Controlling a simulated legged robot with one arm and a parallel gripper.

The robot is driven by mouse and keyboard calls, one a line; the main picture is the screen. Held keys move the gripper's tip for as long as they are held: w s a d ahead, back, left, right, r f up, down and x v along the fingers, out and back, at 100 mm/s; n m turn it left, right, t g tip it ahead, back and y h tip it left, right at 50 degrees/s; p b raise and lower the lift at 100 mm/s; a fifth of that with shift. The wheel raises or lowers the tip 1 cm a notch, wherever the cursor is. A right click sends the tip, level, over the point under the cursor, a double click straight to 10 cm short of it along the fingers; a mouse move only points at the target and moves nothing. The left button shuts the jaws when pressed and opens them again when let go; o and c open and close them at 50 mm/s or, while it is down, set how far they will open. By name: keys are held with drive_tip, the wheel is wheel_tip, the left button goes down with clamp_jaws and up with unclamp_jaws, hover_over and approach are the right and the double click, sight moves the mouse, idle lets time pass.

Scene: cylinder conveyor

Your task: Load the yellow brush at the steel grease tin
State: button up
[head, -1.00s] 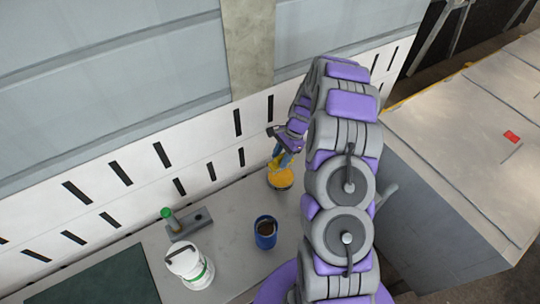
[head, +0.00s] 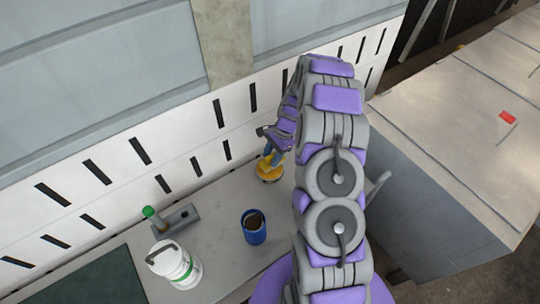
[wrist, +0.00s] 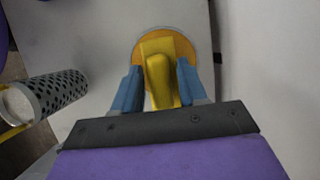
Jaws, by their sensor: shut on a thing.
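My gripper (head: 272,158) is shut on the yellow brush (wrist: 162,75), with a blue finger on each side of it in the wrist view. The steel grease tin (head: 268,180) stands on the bench near the slotted wall, full of orange-yellow grease. In the wrist view the tin's round orange top (wrist: 184,46) lies behind the brush. The brush's far end is over the grease. The bristles are hidden, so I cannot tell how deep they reach. The gripper is just above the tin in the head view.
A blue cup (head: 254,234) with dark contents stands in front of the tin. Further left are a green-topped item on a grey block (head: 180,221), a white bucket (head: 185,272) and a dark green mat (head: 95,282). The slotted white wall (head: 80,185) runs close behind.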

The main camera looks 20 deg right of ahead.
sight(269, 156)
drive_tip(key=shift+a+r, duration=0.1)
drive_tip(key=shift+a, duration=1.1)
drive_tip(key=shift+d+f, duration=0.15)
drive_tip(key=shift+d, duration=0.35)
drive_tip(key=shift+d+f, duration=0.15)
drive_tip(key=shift+d, duration=0.35)
drive_tip(key=shift+a+f, duration=0.15)
drive_tip(key=shift+a, duration=0.65)
drive_tip(key=shift+d, duration=0.6)
drive_tip(key=shift+a, duration=0.15)
drive_tip(key=shift+a, duration=0.1)
drive_tip(key=shift+a+r+p, duration=0.15)
drive_tip(key=shift+r+p, duration=0.4)
drive_tip(key=shift+r, duration=0.15)
drive_tip(key=shift+a+p+v, duration=0.15)
drive_tip(key=shift+p+v, duration=0.35)
drive_tip(key=shift+v, duration=0.2)
drive_tip(key=shift+a+p+v, duration=0.15)
drive_tip(key=shift+p+v, duration=0.3)
drive_tip(key=shift+v, duration=0.3)
drive_tip(key=shift+s+a+r+p, duration=0.15)
drive_tip(key=shift+r+p, duration=0.65)
drive_tip(key=shift+r, duration=0.6)
